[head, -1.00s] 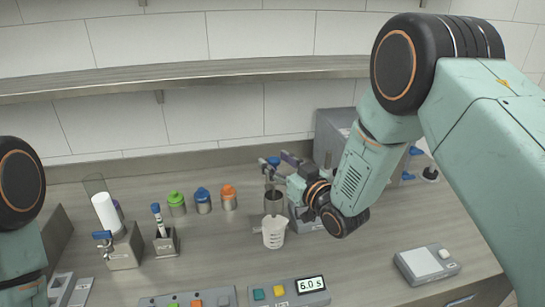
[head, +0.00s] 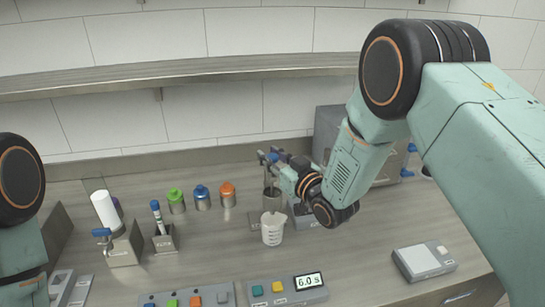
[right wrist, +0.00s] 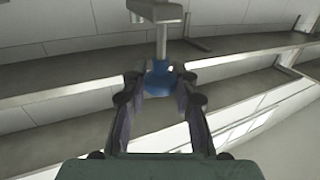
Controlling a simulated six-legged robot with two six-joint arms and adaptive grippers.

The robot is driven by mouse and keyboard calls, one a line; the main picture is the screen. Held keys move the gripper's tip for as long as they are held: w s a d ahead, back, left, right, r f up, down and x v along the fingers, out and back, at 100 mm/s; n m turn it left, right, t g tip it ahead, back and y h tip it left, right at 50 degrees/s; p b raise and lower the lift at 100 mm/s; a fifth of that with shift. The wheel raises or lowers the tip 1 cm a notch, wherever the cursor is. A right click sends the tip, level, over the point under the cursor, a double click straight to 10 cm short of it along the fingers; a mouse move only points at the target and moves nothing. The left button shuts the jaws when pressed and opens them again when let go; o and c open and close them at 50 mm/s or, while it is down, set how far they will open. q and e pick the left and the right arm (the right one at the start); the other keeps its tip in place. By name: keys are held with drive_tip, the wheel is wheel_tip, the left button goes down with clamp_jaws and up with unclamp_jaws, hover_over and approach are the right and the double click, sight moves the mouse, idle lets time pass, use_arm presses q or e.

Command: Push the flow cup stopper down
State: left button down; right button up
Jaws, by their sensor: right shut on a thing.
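The flow cup (head: 272,196) is a dark grey metal cylinder held above a clear measuring beaker (head: 272,230). The stopper (head: 276,155) has a blue knob on a thin grey rod above the cup. My right gripper (head: 270,160) is shut on the stopper at its blue knob. In the right wrist view the knob (right wrist: 158,80) sits between the two dark fingers, with the grey rod running from it to a grey block. How far the stopper sits into the cup is hard to tell. My left gripper is out of view.
Green (head: 176,200), blue (head: 201,198) and orange (head: 227,195) capped jars stand left of the cup. A pen-like tool in a stand (head: 163,235) is farther left. A timer box (head: 288,288) reads 6.0 s in front.

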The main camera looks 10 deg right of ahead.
drive_tip(key=shift+f, duration=0.1)
clamp_jaws()
wheel_tip(320, 180, down, 3)
drive_tip(key=b, duration=0.2)
drive_tip(key=shift+s+f+b, duration=0.1)
drive_tip(key=shift+f+b, duration=0.05)
drive_tip(key=shift+b, duration=0.15)
drive_tip(key=o, duration=0.5)
unclamp_jaws()
drive_tip(key=shift+s, duration=0.1)
drive_tip(key=o, duration=0.3)
drive_tip(key=shift+d, duration=0.1)
drive_tip(key=shift+o, duration=0.2)
drive_tip(key=shift+r, duration=0.2)
